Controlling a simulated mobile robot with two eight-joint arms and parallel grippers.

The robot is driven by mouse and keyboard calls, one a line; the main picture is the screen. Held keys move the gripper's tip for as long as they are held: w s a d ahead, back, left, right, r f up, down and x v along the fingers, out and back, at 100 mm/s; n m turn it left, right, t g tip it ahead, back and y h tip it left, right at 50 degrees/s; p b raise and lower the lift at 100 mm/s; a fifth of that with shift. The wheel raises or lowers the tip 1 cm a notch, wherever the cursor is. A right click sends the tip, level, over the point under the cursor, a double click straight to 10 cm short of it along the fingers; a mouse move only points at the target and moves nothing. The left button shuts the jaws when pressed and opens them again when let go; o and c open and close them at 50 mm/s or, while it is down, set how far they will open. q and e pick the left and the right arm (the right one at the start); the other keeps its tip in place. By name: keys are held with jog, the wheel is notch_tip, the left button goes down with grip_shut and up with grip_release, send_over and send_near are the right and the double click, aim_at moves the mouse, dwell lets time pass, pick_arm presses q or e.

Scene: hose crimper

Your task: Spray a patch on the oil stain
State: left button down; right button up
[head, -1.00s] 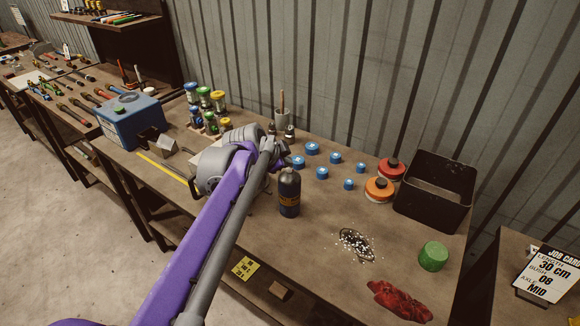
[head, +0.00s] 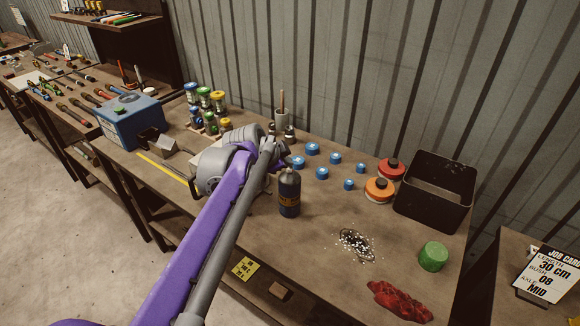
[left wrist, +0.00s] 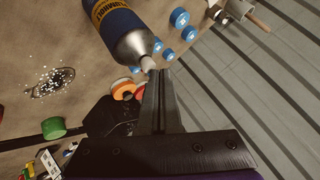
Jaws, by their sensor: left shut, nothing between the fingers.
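A dark spray can (head: 289,194) stands upright on the bench. In the left wrist view the can (left wrist: 118,30) shows a blue and yellow label and a pale nozzle. The oil stain (head: 356,244) is a dark patch with white specks, to the right of the can; it also shows in the left wrist view (left wrist: 50,82). My left gripper (head: 280,153) is shut and empty, just beyond and above the can's top. In the left wrist view its fingertips (left wrist: 158,76) are close to the nozzle; I cannot tell whether they touch. My right gripper is not in view.
Several blue caps (head: 322,173), red (head: 391,168) and orange (head: 379,189) discs and a black bin (head: 437,190) stand behind the stain. A green cylinder (head: 433,257) and red cloth (head: 400,301) lie right of it. Bench around the stain is bare.

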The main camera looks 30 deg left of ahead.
pick_arm(q)
jog(key=shift+f, duration=0.15)
dwell(0.4)
jog(key=shift+f, duration=0.35)
jog(key=shift+r+p, duration=0.3)
jog(key=shift+r, duration=0.2)
dwell(0.4)
